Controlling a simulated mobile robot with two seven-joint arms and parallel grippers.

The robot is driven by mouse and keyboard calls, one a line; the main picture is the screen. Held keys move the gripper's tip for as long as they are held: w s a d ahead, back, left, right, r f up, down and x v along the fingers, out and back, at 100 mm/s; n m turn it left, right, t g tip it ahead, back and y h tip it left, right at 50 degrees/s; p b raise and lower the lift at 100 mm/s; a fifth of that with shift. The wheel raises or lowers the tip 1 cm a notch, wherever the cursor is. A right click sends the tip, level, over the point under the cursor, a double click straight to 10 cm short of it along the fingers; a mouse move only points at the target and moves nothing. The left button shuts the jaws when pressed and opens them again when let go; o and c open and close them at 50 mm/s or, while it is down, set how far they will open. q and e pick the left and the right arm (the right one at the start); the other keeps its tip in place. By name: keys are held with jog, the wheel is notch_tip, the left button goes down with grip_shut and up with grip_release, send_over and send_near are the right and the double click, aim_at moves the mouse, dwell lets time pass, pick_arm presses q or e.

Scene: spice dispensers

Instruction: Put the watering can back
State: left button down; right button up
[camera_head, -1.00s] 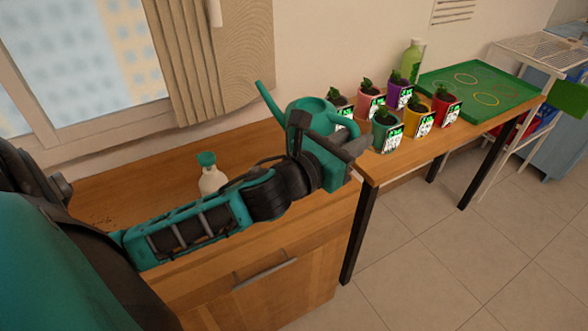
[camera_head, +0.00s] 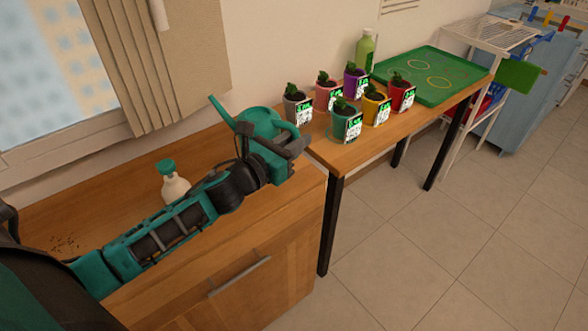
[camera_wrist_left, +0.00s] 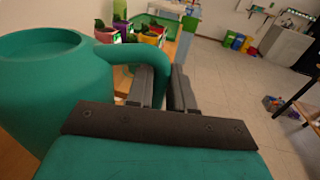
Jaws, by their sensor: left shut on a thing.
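The teal watering can (camera_head: 262,124) is at the right end of the wooden cabinet top, with its spout pointing up and left in the head view. My left gripper (camera_head: 287,158) is at the can's near side. In the left wrist view, the can (camera_wrist_left: 52,85) fills the left side and its handle (camera_wrist_left: 150,57) passes between the fingers of my left gripper (camera_wrist_left: 163,88), which is shut on it. The can looks upright. Its underside is hidden by my arm, so I cannot tell whether it touches the cabinet. My right gripper is not in view.
A cream bottle with a teal cap (camera_head: 174,184) stands on the cabinet (camera_head: 110,180) behind my forearm. Several potted plants (camera_head: 347,122), a green bottle (camera_head: 365,50) and a green tray (camera_head: 432,74) stand on the narrow table to the right. Open tiled floor (camera_head: 430,255) lies in front.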

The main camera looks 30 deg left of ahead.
pick_arm(q)
jog(key=shift+f+b, duration=0.75)
jog(key=shift+f, duration=2.85)
jog(key=c, duration=1.4)
grip_release()
jog(key=shift+f, duration=0.2)
jog(key=shift+c, duration=0.2)
jog(key=o, duration=0.4)
jog(key=shift+o, duration=0.2)
jog(key=shift+r, duration=0.1)
